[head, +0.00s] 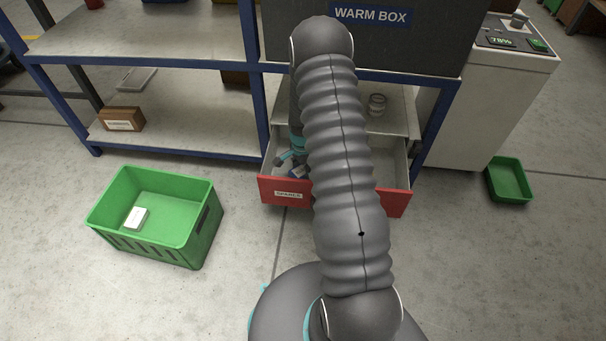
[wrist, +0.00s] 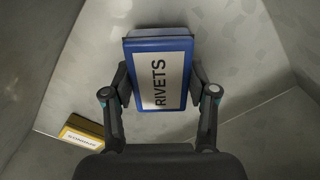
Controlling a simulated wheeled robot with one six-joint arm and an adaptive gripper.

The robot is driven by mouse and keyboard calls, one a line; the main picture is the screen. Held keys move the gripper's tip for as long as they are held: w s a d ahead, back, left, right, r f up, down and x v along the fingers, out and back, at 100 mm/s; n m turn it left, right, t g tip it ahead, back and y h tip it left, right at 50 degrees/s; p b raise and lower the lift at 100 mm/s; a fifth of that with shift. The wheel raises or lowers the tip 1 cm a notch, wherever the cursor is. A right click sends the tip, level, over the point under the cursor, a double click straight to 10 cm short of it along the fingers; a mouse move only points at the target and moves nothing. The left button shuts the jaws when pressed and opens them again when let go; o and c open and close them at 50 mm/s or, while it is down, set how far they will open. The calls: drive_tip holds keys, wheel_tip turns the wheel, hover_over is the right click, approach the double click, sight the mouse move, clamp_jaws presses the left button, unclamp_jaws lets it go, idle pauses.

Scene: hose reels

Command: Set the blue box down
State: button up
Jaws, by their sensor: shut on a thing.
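The blue box (wrist: 158,70) with a white RIVETS label sits between the two fingers of my gripper (wrist: 158,92) in the wrist view. The fingers press on its two sides. My arm hides much of the drawer's inside. I cannot tell whether the box touches the drawer floor.
A yellow box (wrist: 84,134) lies at lower left in the wrist view. A green crate (head: 190,232) with a small white box (head: 136,217) stands on the floor at left. A green tray (head: 510,180) lies at right. A brown box (head: 122,119) sits on the lower shelf.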

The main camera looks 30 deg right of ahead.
drive_tip(key=shift+f, duration=1)
drive_tip(key=shift+f, duration=0.2)
drive_tip(key=o, duration=1.2)
drive_tip(key=shift+o, duration=0.2)
drive_tip(key=shift+r, duration=0.15)
